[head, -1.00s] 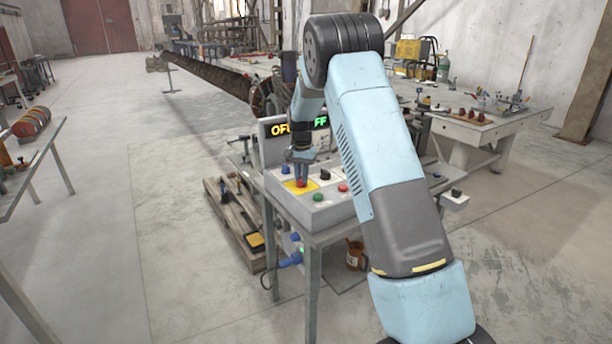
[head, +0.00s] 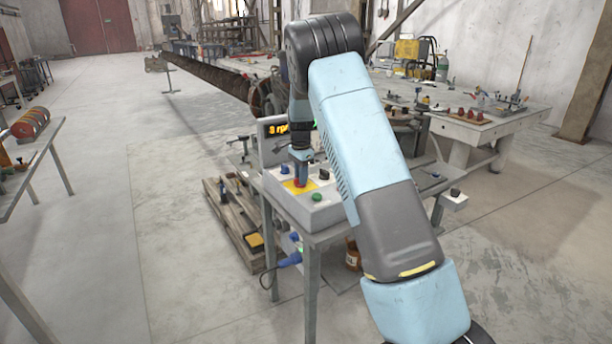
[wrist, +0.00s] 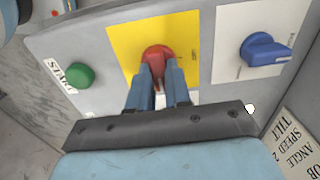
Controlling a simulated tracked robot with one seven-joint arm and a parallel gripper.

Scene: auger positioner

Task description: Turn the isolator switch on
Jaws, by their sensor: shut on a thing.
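The isolator switch is a red rotary knob on a yellow plate (head: 291,190) on the sloped grey control box (head: 318,212). In the wrist view the red knob (wrist: 157,57) sits between the two blue fingertips of my gripper (wrist: 157,85), which is shut on its handle. The handle points toward the gripper, and part of it is hidden by the fingers. In the head view my gripper (head: 301,180) comes down on the knob from above. The display (head: 277,129) behind the box shows "3 rp" in orange, the rest hidden by my arm.
A green START button (wrist: 80,76) is left of the yellow plate in the wrist view, and a blue knob (wrist: 263,50) is right of it. A wooden pallet (head: 232,215) lies beside the stand. A workbench (head: 480,125) stands at the right.

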